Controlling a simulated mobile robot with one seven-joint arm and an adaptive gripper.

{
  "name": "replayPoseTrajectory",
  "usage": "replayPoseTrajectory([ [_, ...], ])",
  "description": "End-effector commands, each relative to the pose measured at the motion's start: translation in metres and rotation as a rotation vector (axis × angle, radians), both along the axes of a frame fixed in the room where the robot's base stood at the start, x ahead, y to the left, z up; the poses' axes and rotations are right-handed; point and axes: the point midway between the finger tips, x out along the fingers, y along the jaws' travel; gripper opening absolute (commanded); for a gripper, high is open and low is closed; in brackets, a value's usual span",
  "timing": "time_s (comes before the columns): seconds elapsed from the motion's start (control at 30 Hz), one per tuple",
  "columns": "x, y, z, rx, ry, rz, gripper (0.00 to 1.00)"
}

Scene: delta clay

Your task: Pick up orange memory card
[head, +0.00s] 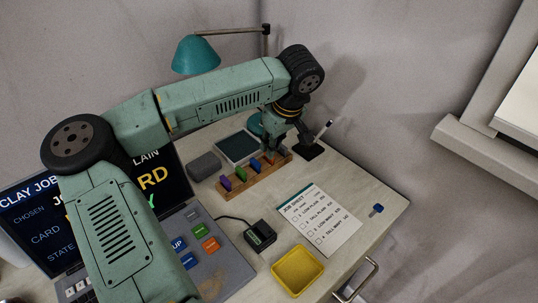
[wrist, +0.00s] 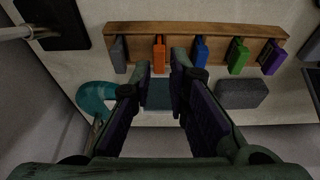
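The orange memory card (wrist: 159,54) stands in the wooden rack (wrist: 200,31), between a grey card (wrist: 119,54) and a blue card (wrist: 200,52). In the wrist view my gripper (wrist: 161,68) is open, with its fingertips just short of the orange card, which lies in line with the gap between them. No card is held. In the head view my gripper (head: 276,146) hangs over the far right end of the rack (head: 245,184), and it mostly hides the orange card there.
Green (wrist: 237,55) and purple (wrist: 271,58) cards stand further along the rack. A grey block (wrist: 242,94), a teal lamp base (wrist: 97,98) and a black pen holder (head: 308,150) are close by. A job sheet (head: 318,219) and a yellow tray (head: 297,270) lie nearer the front.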

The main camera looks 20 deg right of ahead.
Motion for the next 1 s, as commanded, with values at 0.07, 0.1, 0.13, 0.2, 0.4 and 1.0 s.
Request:
replayPoseTrajectory([
  [0.07,0.003,0.001,-0.010,0.000,0.006,0.000,0.16],
  [0.1,0.005,0.001,-0.016,0.000,0.005,0.001,0.16],
  [0.13,0.006,0.002,-0.021,0.000,0.005,0.001,0.16],
  [0.2,0.008,0.002,-0.028,0.000,0.003,0.000,0.16],
  [0.4,0.010,0.003,-0.035,0.000,0.000,-0.001,0.16],
  [1.0,0.010,0.003,-0.034,0.001,0.000,0.000,0.00],
])
